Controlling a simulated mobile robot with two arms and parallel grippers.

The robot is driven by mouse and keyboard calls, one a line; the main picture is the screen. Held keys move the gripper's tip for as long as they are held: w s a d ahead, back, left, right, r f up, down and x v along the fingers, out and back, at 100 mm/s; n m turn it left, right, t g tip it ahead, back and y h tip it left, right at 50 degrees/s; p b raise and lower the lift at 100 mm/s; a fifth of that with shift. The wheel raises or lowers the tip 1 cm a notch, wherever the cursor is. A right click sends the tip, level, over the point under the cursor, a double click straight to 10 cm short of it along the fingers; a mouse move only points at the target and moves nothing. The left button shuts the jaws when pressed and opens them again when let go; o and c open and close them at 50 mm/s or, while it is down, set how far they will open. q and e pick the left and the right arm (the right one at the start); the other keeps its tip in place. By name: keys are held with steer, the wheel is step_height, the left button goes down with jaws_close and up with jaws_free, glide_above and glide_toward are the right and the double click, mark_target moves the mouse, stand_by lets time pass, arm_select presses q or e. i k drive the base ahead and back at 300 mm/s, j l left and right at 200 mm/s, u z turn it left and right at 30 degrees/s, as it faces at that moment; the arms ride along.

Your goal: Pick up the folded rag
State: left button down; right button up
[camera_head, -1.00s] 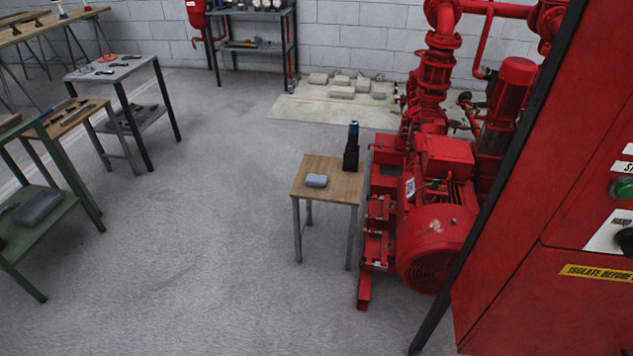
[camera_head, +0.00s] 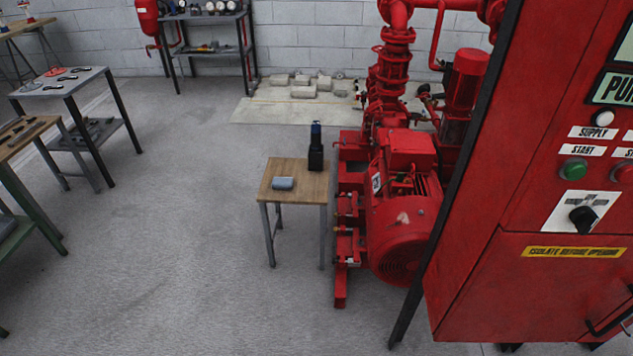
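A small grey-blue folded bundle, which looks like the folded rag (camera_head: 282,183), lies on the left part of a small wooden-topped table (camera_head: 296,193). A dark upright bottle-like object (camera_head: 316,147) stands behind it at the table's back right. The table stands on the grey floor, left of the red pump. Neither of my grippers shows in the head view.
The red pumpset (camera_head: 401,225) stands close against the table's right side. A large red control cabinet (camera_head: 540,270) fills the right. Workbenches (camera_head: 62,84) with tools stand at the left. Open floor (camera_head: 165,240) lies left of and in front of the small table.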

mark_target(278, 183)
steer(key=i+j+z, duration=0.45)
steer(key=z, duration=0.15)
steer(key=i+j+z, duration=0.25)
steer(key=j, duration=0.25)
steer(key=k+l, duration=0.05)
steer(key=k, duration=0.05)
